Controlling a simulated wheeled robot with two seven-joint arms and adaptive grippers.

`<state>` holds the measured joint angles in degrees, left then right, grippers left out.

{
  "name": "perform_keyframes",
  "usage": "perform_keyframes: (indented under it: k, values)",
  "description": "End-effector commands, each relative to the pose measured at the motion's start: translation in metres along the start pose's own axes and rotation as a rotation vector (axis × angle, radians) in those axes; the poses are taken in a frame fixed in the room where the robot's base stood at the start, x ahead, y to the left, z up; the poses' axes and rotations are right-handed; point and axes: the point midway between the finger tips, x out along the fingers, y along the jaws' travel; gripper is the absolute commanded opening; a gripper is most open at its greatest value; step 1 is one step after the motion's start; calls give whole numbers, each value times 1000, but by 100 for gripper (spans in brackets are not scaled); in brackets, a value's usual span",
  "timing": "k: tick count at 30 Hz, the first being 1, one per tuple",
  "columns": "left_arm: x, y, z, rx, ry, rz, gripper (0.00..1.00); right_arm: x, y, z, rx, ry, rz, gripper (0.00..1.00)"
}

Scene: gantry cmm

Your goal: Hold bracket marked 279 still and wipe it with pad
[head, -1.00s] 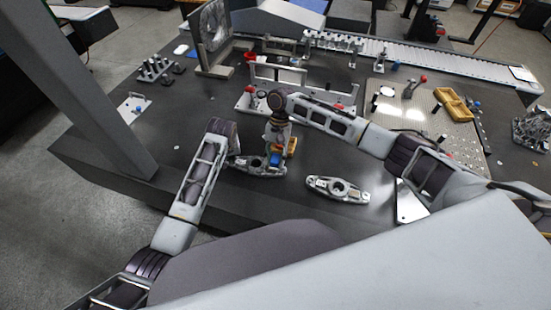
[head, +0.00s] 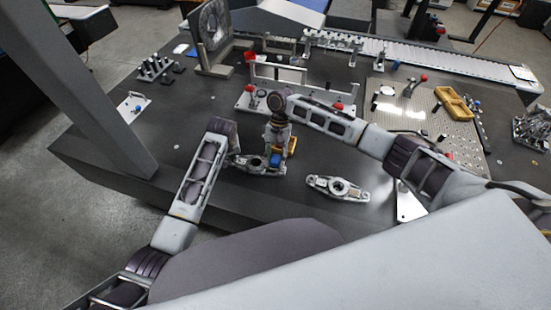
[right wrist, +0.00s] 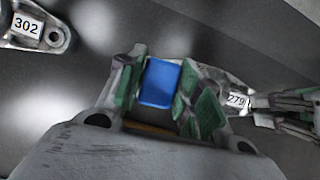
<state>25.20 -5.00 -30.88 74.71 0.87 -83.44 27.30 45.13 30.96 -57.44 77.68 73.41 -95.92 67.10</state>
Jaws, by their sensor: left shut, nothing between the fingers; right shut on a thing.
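The bracket marked 279 (head: 268,170) lies on the dark table in the head view, partly hidden by my grippers. Its white 279 label shows in the right wrist view (right wrist: 237,101). My right gripper (right wrist: 160,85) is shut on the blue pad (right wrist: 160,82), which is over the bracket; I cannot tell whether they touch. The pad also shows in the head view (head: 275,160). My left gripper (right wrist: 262,108) is shut at the bracket's end beside the label, with nothing seen between its fingers; whether it touches the bracket is unclear.
A second bracket, marked 302 (right wrist: 27,25), lies flat to the right in the head view (head: 337,187). Behind my right wrist stands a fixture with red knobs (head: 295,75). A perforated plate (head: 425,120) is at right. Table between the brackets is clear.

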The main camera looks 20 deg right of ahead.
Motion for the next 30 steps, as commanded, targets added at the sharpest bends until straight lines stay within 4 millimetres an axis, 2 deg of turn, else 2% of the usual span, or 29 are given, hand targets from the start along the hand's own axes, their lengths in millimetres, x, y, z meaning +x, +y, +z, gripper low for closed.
perform_keyframes:
  k: [1,30]
  values:
    - [4,-1,5,1,-11,-3,0,1,0,0,0,0,0,16]
    - [6,-1,7,1,-15,-4,0,12,0,-5,-1,0,-1,16]
